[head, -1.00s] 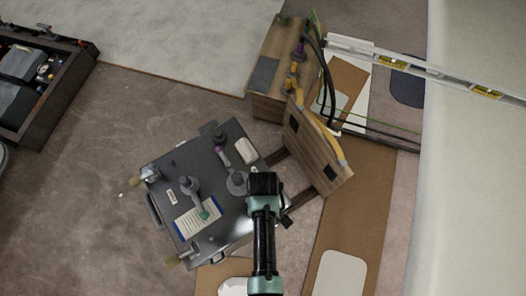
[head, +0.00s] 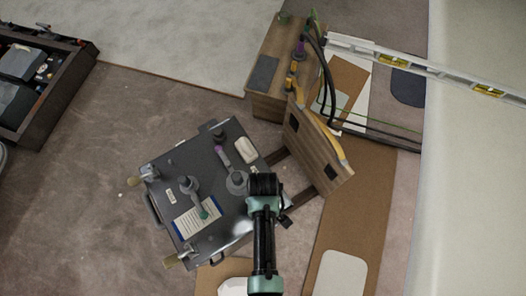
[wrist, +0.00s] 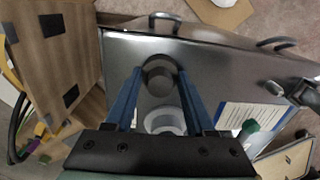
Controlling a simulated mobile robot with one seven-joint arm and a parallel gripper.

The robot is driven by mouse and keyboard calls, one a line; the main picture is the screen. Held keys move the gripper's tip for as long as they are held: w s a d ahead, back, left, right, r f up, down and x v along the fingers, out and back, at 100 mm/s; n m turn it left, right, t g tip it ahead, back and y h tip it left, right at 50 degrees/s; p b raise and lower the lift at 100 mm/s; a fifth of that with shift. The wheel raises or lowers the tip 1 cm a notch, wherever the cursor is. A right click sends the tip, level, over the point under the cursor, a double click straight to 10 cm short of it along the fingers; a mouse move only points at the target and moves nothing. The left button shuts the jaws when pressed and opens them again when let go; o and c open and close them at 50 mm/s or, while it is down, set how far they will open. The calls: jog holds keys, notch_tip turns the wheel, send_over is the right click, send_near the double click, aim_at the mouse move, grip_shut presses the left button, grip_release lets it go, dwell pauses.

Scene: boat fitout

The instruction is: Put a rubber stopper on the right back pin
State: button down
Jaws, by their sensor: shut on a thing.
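My gripper (wrist: 160,74) points down with its blue fingers on either side of a dark grey round piece (wrist: 158,80), probably a rubber stopper, and is shut on it. This piece is over the near-right part of a grey metal case top (head: 175,165). In the head view my wrist covers the fingers and the held piece. A pale grey ring-like part (wrist: 166,121) shows between the fingers, nearer the palm. I cannot make out the right back pin, or whether the held piece touches anything below it.
A wooden panel (head: 312,150) stands close on the right.

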jog(key=shift+c, duration=0.8)
grip_release()
jog(key=shift+o, duration=0.8)
jog(key=shift+r, duration=0.1)
notch_tip(320, 180, up, 8)
jog(key=p, duration=0.8)
jog(key=shift+r+p, duration=0.2)
jog(key=shift+p, duration=0.2)
